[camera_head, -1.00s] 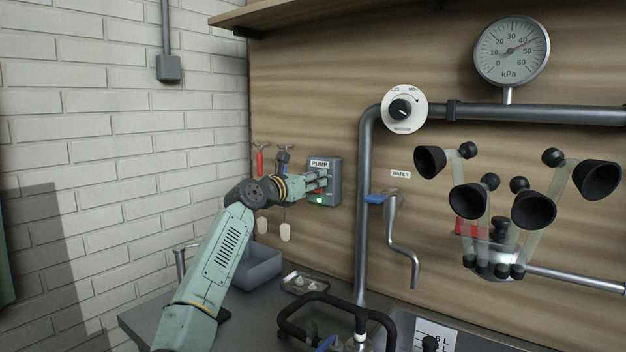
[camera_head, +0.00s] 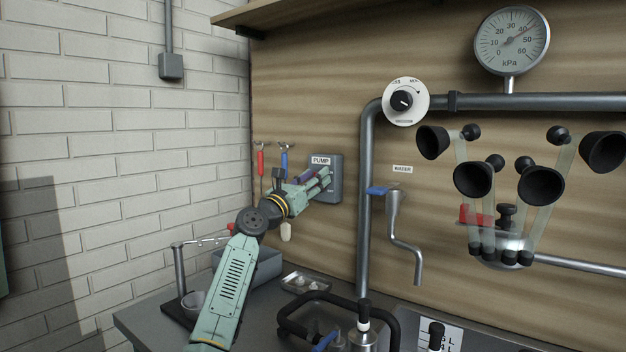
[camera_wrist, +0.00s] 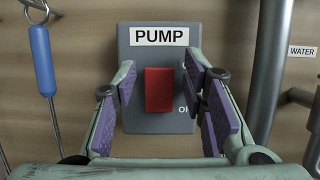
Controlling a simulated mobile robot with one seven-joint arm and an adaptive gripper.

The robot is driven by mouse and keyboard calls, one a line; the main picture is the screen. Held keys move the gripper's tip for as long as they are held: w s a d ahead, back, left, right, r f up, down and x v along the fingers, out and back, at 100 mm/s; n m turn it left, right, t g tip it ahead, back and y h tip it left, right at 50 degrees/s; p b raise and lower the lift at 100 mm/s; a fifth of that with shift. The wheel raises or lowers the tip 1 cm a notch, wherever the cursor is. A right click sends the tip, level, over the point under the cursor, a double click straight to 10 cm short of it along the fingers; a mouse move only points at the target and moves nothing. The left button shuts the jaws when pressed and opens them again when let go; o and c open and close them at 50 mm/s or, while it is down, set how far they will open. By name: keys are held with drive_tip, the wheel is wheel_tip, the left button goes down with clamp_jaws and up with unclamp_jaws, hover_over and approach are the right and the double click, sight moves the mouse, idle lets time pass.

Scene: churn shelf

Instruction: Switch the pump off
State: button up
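The pump box (camera_head: 334,190) is a grey switch box with a PUMP label, mounted on the wooden wall. In the wrist view the pump box (camera_wrist: 130,50) fills the middle, and a red rocker switch (camera_wrist: 159,90) stands on its face. Lettering to the right of the switch is partly hidden by a finger. My gripper (camera_head: 322,180) is in front of the box in the head view. In the wrist view my gripper (camera_wrist: 162,84) is open and empty, with purple-padded fingers left and right of the switch. I cannot tell whether the fingers touch the box.
A blue-handled tool (camera_wrist: 42,60) hangs left of the box. The pipe (camera_head: 367,210) and the water tap (camera_head: 393,215) are to its right. The pressure gauge (camera_head: 512,42) reads roughly 45 kPa. The teat cup cluster (camera_head: 505,250) hangs at right. A grey bin (camera_head: 262,268) stands below.

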drive_tip(key=shift+o, duration=0.4)
drive_tip(key=v, duration=1.2)
